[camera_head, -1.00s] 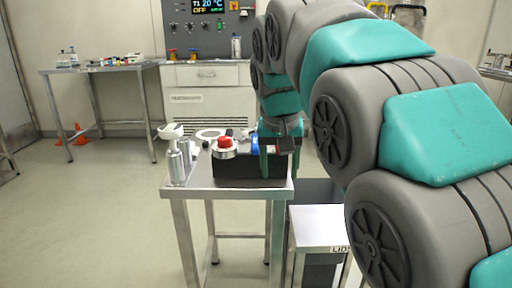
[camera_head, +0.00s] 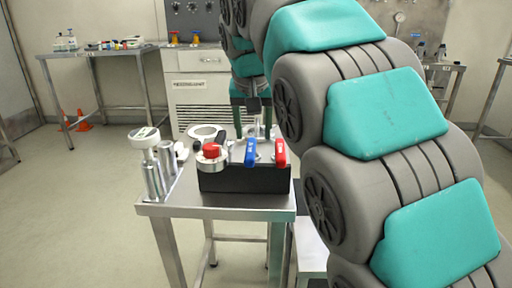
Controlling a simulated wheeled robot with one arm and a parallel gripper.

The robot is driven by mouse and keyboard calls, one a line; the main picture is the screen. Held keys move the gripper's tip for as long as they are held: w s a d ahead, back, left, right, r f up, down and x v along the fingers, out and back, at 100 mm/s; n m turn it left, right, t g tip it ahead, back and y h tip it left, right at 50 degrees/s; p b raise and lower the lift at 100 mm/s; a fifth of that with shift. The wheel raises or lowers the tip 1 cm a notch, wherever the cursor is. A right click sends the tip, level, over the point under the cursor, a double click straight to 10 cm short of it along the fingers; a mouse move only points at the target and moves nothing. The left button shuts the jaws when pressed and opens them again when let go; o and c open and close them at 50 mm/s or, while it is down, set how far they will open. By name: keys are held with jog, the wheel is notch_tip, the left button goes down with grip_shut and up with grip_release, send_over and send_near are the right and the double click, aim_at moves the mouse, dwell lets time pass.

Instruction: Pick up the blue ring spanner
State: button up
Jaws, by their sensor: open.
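My gripper (camera_head: 254,132) is beyond the back edge of a black block, its two green fingers apart and pointing down. A small grey metal thing shows near the fingers; I cannot tell whether it is between or behind them. A blue handle-shaped thing (camera_head: 250,153) sits on top of the black block (camera_head: 235,180), in front of the gripper and apart from it. It looks like a valve lever; I cannot tell whether it is the blue ring spanner. No other blue spanner can be made out. My arm covers the right side of the view.
The block, with a red knob (camera_head: 212,151) and a red lever (camera_head: 280,153), stands on a steel table (camera_head: 180,206). Metal cylinders and a white-topped gauge (camera_head: 145,137) stand at the table's left. A white ring-shaped thing (camera_head: 205,131) lies behind the block.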

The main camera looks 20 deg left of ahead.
jog(key=shift+a+p+x, duration=0.15)
jog(key=shift+p+x, duration=0.05)
jog(key=shift+x, duration=1.7)
jog(key=shift+a+p+x, duration=0.15)
jog(key=shift+p+x, duration=0.05)
jog(key=shift+x, duration=1.75)
jog(key=shift+r, duration=0.1)
grip_shut()
